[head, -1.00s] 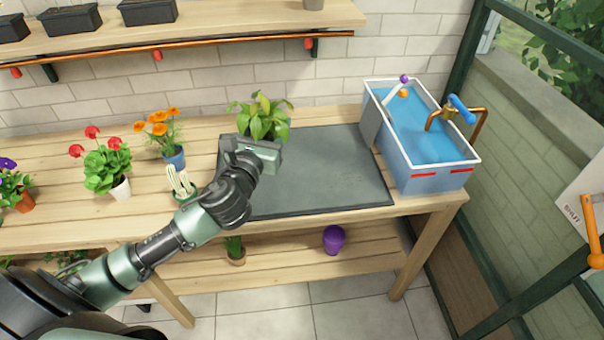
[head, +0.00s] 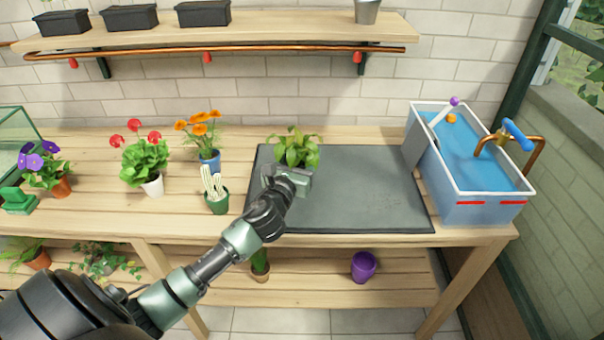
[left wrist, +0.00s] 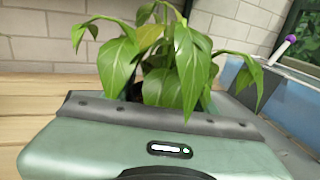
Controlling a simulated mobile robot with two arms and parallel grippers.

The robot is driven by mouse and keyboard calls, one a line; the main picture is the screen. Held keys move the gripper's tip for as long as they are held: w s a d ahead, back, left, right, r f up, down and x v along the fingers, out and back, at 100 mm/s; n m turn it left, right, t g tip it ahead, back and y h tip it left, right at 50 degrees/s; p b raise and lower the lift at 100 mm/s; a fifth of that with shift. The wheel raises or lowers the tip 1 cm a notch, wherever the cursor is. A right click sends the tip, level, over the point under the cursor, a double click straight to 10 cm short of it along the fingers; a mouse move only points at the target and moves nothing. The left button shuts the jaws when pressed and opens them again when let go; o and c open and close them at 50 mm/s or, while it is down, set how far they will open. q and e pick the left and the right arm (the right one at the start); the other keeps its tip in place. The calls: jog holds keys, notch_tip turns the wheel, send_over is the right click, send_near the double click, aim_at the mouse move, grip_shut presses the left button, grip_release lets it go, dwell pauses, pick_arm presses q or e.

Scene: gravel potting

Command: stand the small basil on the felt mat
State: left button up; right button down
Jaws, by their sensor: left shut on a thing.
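The small basil (head: 297,148) has broad green leaves and is over the back left part of the dark grey felt mat (head: 365,190). My left gripper (head: 291,178) is shut on it from the front, low down. The gripper hides the basil's pot in the head view, so I cannot tell whether its base touches the mat. In the left wrist view the basil's leaves (left wrist: 178,65) rise upright behind the gripper body, and the pot is mostly hidden. My right gripper is not in view.
A cactus (head: 214,190) in a green pot stands just left of the mat. Orange flowers (head: 200,135) and red flowers (head: 145,160) stand further left. A blue water basin (head: 470,165) borders the mat's right side. The mat's middle and right are clear.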

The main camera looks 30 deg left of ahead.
pick_arm(q)
notch_tip(320, 180, down, 4)
jog(key=shift+f+b, duration=0.15)
jog(key=shift+b, duration=0.55)
jog(key=shift+f, duration=0.35)
jog(key=o, duration=1.6)
jog(key=shift+f, duration=0.1)
jog(key=shift+c, duration=0.2)
jog(key=v, duration=1)
jog(key=shift+s+d+b, duration=0.15)
jog(key=shift+s+b, duration=0.1)
jog(key=shift+b, duration=0.1)
jog(key=shift+s+d, duration=0.15)
jog(key=shift+s, duration=0.55)
